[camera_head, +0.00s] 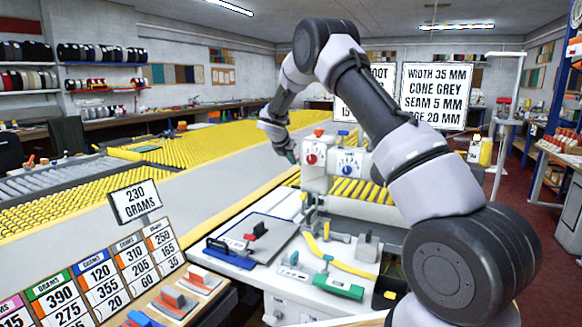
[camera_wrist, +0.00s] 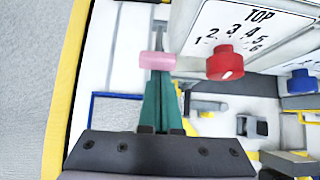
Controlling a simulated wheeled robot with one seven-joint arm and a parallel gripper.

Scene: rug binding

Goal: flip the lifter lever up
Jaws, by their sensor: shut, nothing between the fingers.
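In the wrist view my gripper (camera_wrist: 160,75) has two green fingers closed together, pointing at a short pink cylindrical grip (camera_wrist: 152,65). The pink grip lies across the fingertips, left of the red knob; it may be the lifter lever's handle. I cannot tell whether the fingers touch it. In the head view my gripper (camera_head: 292,154) is at the left side of the machine head (camera_head: 318,182), near its red knob (camera_head: 311,159). The red knob also shows in the wrist view (camera_wrist: 226,62), under a plate marked TOP. No lever can be made out in the head view.
A blue knob (camera_head: 347,170) sits right of the red one. A long grey table with a yellow edge (camera_head: 245,205) runs along the left. A grey clamp-like part (camera_head: 367,245) stands at the front right.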

